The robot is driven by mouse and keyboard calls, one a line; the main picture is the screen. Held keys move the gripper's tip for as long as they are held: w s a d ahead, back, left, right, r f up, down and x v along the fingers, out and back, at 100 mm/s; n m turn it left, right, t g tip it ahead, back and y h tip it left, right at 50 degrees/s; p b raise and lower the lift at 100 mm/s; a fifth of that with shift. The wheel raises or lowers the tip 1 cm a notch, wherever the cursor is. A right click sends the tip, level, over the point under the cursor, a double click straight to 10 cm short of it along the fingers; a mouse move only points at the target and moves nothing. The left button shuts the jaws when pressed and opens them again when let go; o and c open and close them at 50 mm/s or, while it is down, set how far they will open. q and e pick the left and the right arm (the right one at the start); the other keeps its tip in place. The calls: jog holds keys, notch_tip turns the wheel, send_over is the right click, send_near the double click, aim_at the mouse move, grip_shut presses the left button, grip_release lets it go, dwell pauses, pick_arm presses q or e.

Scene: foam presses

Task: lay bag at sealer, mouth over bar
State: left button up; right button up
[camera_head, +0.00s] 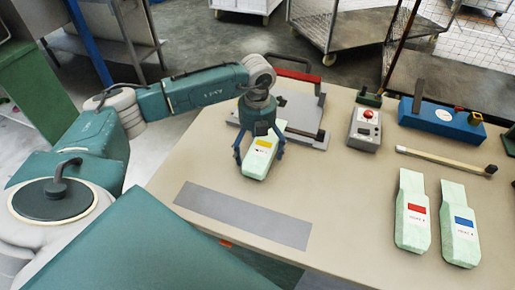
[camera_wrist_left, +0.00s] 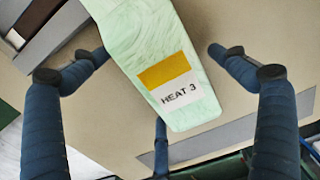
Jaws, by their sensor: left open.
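A pale green bag (camera_head: 256,163) with a yellow label lies at the near-left side of the sealer (camera_head: 312,132), a grey plate unit with a red handle (camera_head: 291,74). In the left wrist view the bag (camera_wrist_left: 150,40) reads "HEAT 3". My left gripper (camera_head: 259,152) is above the bag, with its fingers open and spread on both sides. In the left wrist view gaps show between the fingers (camera_wrist_left: 162,68) and the bag. The bag's far end is hidden by the gripper in the head view, so I cannot tell whether its mouth lies over the bar. My right gripper is not in view.
Two similar bags, red-labelled (camera_head: 413,218) and blue-labelled (camera_head: 460,228), lie at the right. A control box (camera_head: 364,131), a blue device (camera_head: 440,118) and a pale rod (camera_head: 440,160) stand or lie behind them. A grey strip (camera_head: 243,215) lies near the front edge. The table's middle is clear.

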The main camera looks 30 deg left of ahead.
pick_arm(q)
notch_tip(320, 180, up, 12)
dwell(0.4)
